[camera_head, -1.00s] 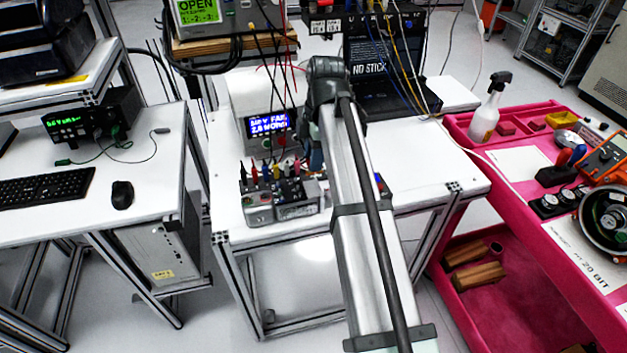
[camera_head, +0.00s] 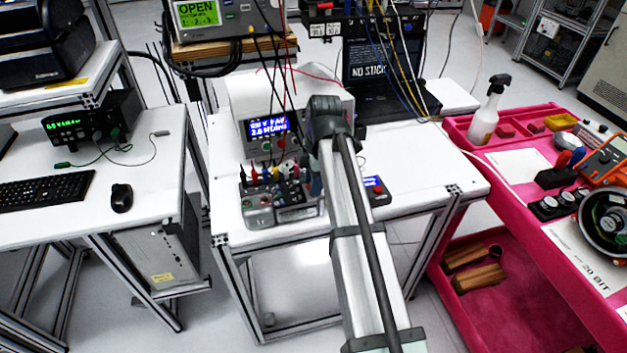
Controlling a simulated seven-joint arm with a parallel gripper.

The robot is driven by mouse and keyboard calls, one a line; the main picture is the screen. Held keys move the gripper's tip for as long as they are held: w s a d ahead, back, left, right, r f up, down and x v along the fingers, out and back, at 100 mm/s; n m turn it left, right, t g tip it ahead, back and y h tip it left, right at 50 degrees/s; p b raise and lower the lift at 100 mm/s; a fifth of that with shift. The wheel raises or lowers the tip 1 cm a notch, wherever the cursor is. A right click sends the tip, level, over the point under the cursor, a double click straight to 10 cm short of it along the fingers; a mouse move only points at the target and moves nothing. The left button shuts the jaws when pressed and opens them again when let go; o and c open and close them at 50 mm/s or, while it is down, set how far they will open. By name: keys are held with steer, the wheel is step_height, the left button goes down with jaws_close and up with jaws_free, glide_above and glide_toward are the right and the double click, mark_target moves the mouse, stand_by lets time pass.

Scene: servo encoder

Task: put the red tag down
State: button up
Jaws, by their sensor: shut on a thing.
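I cannot make out the red tag. My arm reaches from the bottom edge over the middle of the white bench (camera_head: 430,165), and its dark joint shows near the bench's centre. My gripper is hidden behind the arm, so neither its fingers nor anything between them shows. Left of the arm, a test fixture (camera_head: 277,198) with several coloured plugs stands near the bench's front edge. Right of the arm is a small dark box (camera_head: 376,191) with a blue display and a red button.
A white instrument (camera_head: 240,97) with a blue display stands behind the fixture. Cables hang above it. A pink cart (camera_head: 463,131) with tools is at the right. The bench's right part is clear.

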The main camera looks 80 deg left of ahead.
steer(key=o, duration=1)
steer(key=r, duration=0.4)
steer(key=w+r, duration=0.1)
steer(key=r, duration=0.7)
steer(key=shift+w, duration=0.2)
